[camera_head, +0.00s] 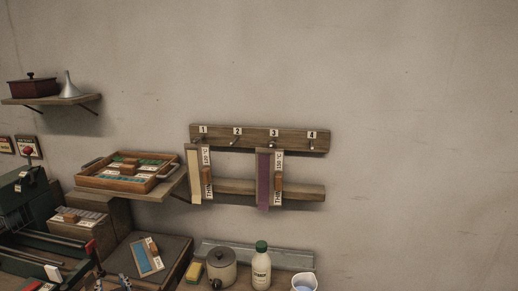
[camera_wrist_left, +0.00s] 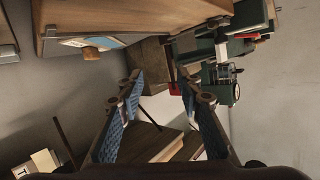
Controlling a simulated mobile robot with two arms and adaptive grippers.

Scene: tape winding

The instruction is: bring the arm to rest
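My left gripper (camera_head: 112,284) shows only as blue-padded fingertips at the bottom edge of the head view, low in front of the bench. In the left wrist view my left gripper (camera_wrist_left: 162,86) is open. Its two blue-padded fingers stand wide apart and I see nothing held between them. Most of the left arm is out of the head view. My right gripper and right arm are in neither view.
Green machinery (camera_head: 40,243) stands at left. A numbered peg rail (camera_head: 260,134) holds two strips. The right wall is bare.

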